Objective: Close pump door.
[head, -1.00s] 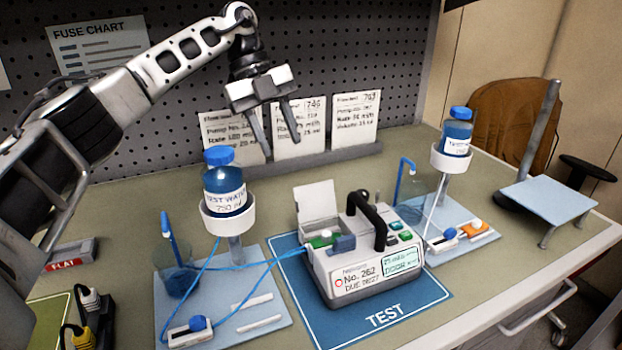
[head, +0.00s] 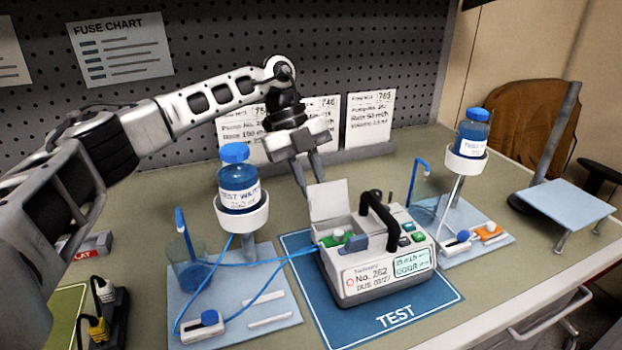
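The infusion pump (head: 385,283), labelled No. 262, sits on the blue TEST mat (head: 330,319). Its pale door (head: 328,201) stands up open at the pump's left rear, above a bay with a green part and a blue-grey block. Blue tubing runs from the bay to the left. My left gripper (head: 312,185) points down just behind the raised door. Its two fingers look apart with nothing between them, and the lower end of one is partly hidden by the door. I cannot tell whether it touches the door. My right gripper is not in view.
A bottle of blue test water (head: 238,188) in a ring holder stands left of the pump, beside a beaker (head: 188,268). A second bottle (head: 471,135) stands at the right rear. White record cards (head: 370,118) lean behind. A light blue stand (head: 560,198) is at far right.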

